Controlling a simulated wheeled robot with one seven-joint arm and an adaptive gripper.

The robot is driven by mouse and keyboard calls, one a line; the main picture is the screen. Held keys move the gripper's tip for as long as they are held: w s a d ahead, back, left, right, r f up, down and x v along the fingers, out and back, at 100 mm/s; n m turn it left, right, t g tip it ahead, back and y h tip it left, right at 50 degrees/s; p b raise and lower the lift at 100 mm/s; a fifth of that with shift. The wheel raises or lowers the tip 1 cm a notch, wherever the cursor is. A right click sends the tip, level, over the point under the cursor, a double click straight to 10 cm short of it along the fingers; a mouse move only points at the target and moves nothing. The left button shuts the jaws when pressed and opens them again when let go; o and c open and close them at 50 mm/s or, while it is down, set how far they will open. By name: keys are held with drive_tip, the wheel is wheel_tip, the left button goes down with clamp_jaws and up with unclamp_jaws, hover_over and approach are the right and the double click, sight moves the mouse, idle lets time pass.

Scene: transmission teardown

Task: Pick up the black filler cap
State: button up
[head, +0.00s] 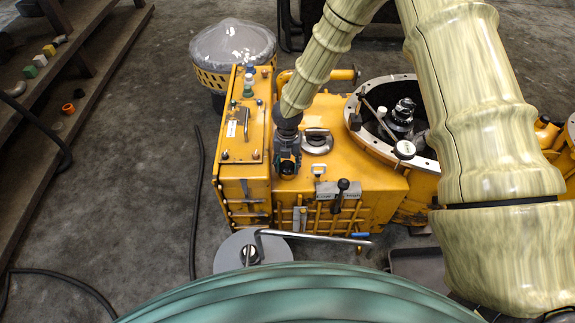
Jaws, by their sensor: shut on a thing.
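My gripper (287,160) points down over the yellow transmission housing (360,181), just right of its raised left panel. It is shut on a small dark thing (287,169) at its fingertips, which looks like the black filler cap. The fingers cover most of it, and I cannot tell whether it still touches the housing. A round metal cap with a handle (317,142) sits close to the right of my gripper.
A large round opening with a bolted rim (352,102) lies to the right. A black-knobbed lever (343,185) stands at the front. A grey disc (232,252) is on the floor in front. A covered basket (232,42) stands behind. Steps (95,75) are at left.

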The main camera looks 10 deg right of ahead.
wheel_tip(320, 180, up, 18)
drive_tip(key=p, duration=0.4)
wheel_tip(320, 180, up, 4)
drive_tip(key=p, duration=0.4)
hover_over(287, 165)
drive_tip(key=shift+d+f, duration=0.1)
idle(0.3)
idle(0.3)
